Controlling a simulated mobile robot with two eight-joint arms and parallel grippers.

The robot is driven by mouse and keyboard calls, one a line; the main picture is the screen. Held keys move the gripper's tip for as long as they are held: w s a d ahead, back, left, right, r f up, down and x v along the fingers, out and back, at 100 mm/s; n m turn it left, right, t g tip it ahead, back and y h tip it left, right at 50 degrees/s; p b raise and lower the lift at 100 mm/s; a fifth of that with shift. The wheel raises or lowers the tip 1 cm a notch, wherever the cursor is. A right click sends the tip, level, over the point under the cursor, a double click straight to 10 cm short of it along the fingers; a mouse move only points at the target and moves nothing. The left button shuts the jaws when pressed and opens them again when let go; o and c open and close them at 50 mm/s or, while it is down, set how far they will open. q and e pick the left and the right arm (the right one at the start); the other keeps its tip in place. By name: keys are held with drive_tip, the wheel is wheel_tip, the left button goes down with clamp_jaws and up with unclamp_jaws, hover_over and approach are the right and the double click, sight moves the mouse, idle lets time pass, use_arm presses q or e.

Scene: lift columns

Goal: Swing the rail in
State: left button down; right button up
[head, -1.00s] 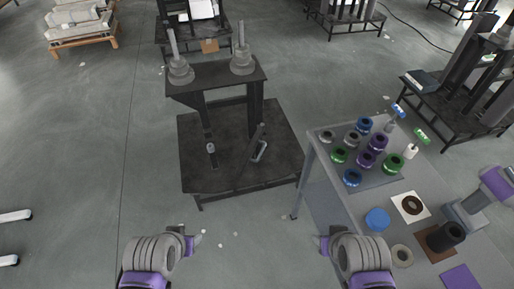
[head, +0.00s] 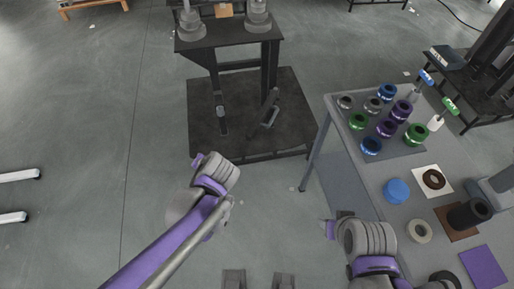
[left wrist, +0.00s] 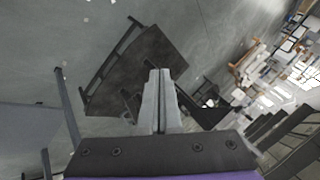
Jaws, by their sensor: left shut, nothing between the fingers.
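A dark stand (head: 245,130) is ahead of me, with a low base plate and an upper plate (head: 230,36) on dark uprights. Two grey stepped columns (head: 190,22) (head: 258,15) stand on the upper plate. Two short bars (head: 221,112) (head: 269,115) rise from the base plate; I cannot tell which part is the rail. My left gripper (head: 203,160) reaches forward, short of the stand's front edge, its fingers mostly hidden. In the left wrist view its fingers (left wrist: 160,98) are shut and empty, pointing toward the base plate (left wrist: 135,70). My right gripper (head: 325,228) is beside the table; its finger gap is unclear.
A grey table (head: 372,190) at right holds several coloured rings, a blue disc (head: 397,190), a dark cylinder (head: 468,214) and a purple square (head: 483,267). Another dark stand (head: 480,95) is at far right. The floor (head: 90,110) to the left is mostly clear.

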use_arm(q)
drive_tip(key=w+d+f+m+t+y+b, duration=0.35)
drive_tip(key=w+d+f+m+b, duration=0.2)
drive_tip(key=w+d+f, duration=0.5)
drive_tip(key=w+d+f+m+t+b, duration=0.2)
drive_tip(key=d+f+t+b, duration=0.3)
drive_tip(key=d+f, duration=0.6)
drive_tip(key=shift+w+d+f+m+t+h+b, duration=0.3)
drive_tip(key=shift+m+t+h, duration=0.2)
drive_tip(key=shift+t, duration=0.25)
approach(253, 137)
drive_tip(key=w+d, duration=0.2)
drive_tip(key=w, duration=0.2)
drive_tip(key=a, duration=0.1)
drive_tip(key=w+a+b, duration=0.1)
drive_tip(key=a, duration=0.1)
drive_tip(key=shift+w+a, duration=0.15)
drive_tip(key=shift+a, duration=0.15)
drive_tip(key=shift+w+a, duration=0.15)
drive_tip(key=shift+a, duration=0.2)
